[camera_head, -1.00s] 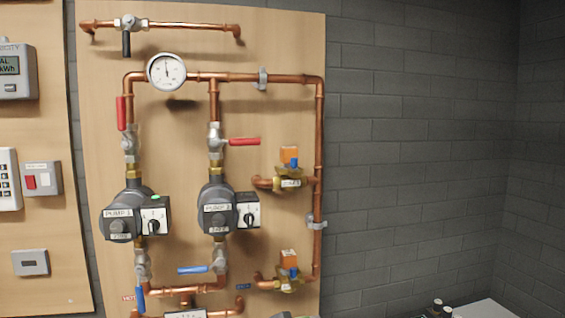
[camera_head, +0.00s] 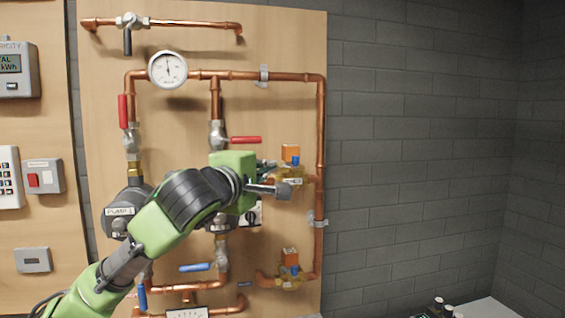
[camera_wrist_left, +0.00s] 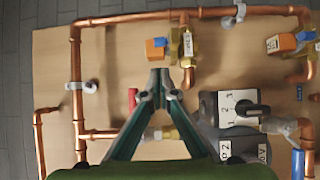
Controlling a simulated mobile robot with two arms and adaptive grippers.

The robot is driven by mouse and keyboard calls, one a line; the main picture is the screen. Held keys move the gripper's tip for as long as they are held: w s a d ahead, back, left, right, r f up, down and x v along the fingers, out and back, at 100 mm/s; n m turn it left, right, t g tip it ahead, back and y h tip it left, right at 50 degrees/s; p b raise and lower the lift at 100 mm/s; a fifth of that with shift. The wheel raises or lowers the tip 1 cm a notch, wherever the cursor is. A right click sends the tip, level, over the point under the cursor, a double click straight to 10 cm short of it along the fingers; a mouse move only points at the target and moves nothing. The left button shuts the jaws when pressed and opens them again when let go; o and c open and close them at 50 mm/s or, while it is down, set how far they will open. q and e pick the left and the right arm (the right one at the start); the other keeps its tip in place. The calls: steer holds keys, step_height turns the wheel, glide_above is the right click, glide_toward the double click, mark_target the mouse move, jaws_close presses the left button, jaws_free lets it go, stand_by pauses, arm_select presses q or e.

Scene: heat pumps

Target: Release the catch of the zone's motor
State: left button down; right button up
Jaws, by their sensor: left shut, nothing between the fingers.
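Two zone valves with orange motors are on the right of the board. In the head view the upper motor (camera_head: 290,152) has a blue catch (camera_head: 295,160) on a brass valve body (camera_head: 293,173). The lower motor (camera_head: 289,256) has a blue catch (camera_head: 294,270). My left gripper (camera_head: 268,168) is just left of the upper valve, partly hidden by my wrist. In the left wrist view its fingers (camera_wrist_left: 161,82) are shut and empty. They point toward the upper motor (camera_wrist_left: 155,49), with a gap in the picture. My right gripper is not in view.
Pump 2 (camera_wrist_left: 235,108) is close beside the fingers in the left wrist view. A red lever (camera_head: 246,140) and copper pipe (camera_head: 320,130) surround the upper valve. A gauge (camera_head: 168,70) sits above. Grey wall lies right of the board.

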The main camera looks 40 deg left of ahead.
mark_target(292, 162)
arm_select(q)
steer(key=p+x, duration=0.4)
steer(key=x, duration=0.4)
steer(key=shift+w+a+r, duration=0.1)
steer(key=shift+w+r, duration=0.05)
steer(key=shift+w, duration=0.15)
steer(key=shift+w+a, duration=0.15)
steer(key=shift+w, duration=0.5)
steer(key=shift+s+d+b, duration=0.1)
steer(key=shift+d+b, duration=0.35)
steer(key=shift+d, duration=0.15)
steer(key=shift+s+d+b, duration=0.1)
steer(key=shift+d+b, duration=0.1)
steer(key=shift+b, duration=0.15)
steer(key=shift+s+d+b, duration=0.15)
steer(key=shift+b, duration=0.2)
steer(key=shift+s+f+b, duration=0.1)
steer(key=shift+f+b, duration=0.25)
steer(key=shift+b, duration=0.15)
steer(key=shift+s, duration=0.15)
